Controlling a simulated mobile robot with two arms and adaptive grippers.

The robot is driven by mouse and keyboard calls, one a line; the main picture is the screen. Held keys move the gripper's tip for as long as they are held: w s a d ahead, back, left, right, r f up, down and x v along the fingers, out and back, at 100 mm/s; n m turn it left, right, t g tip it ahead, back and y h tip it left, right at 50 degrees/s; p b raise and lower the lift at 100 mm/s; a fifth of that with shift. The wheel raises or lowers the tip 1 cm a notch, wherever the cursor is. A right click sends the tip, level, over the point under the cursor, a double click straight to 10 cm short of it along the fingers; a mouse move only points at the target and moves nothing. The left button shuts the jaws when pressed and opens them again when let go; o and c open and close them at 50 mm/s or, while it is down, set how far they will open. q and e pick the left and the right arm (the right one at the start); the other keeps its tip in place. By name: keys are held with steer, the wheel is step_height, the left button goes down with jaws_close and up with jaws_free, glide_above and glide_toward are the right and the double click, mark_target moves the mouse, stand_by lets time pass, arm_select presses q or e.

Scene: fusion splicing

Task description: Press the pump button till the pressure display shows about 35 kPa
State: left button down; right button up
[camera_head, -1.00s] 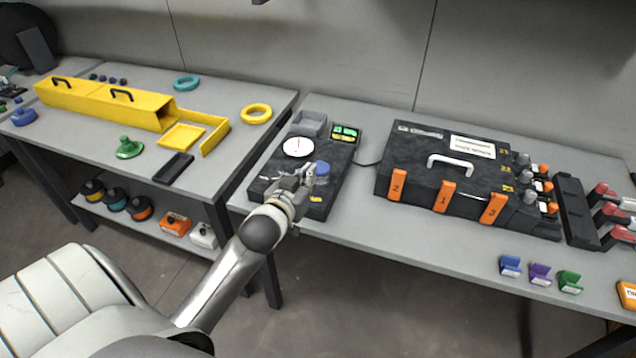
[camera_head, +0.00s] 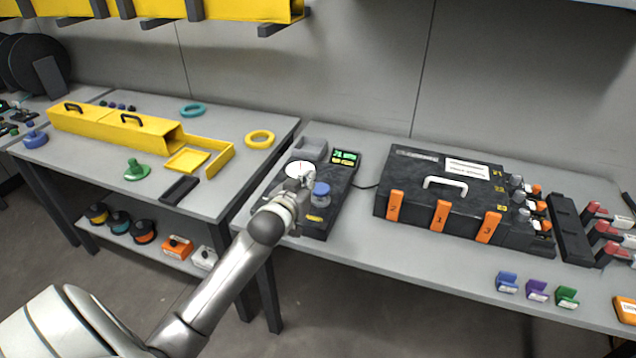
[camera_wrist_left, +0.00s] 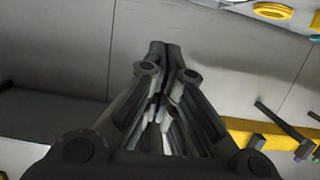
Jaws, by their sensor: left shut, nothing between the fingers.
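The black pump unit (camera_head: 340,187) sits at the left end of the right table. It has a white round gauge (camera_head: 299,170), a small green-lit display (camera_head: 345,155) and a blue-topped knob or button (camera_head: 321,189) at its front right. The display digits are too small to read. My left gripper (camera_head: 304,178) is over the pump, just left of the blue top and partly covering the gauge. Contact with the pump cannot be told. In the left wrist view my left gripper (camera_wrist_left: 167,48) has its fingers together and empty. My right gripper is out of view.
A black case (camera_head: 460,205) with orange latches stands right of the pump, joined by a cable. Small coloured blocks (camera_head: 507,282) lie at the table's front edge. The left table holds a yellow duct (camera_head: 115,132). Free tabletop lies in front of the case.

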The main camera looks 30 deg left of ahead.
arm_select(q)
glide_above(318, 192)
steer(key=shift+f+p, duration=0.35)
steer(key=shift+f, duration=0.5)
step_height(318, 192, down, 3)
steer(key=shift+r, duration=0.15)
steer(key=shift+f, duration=0.75)
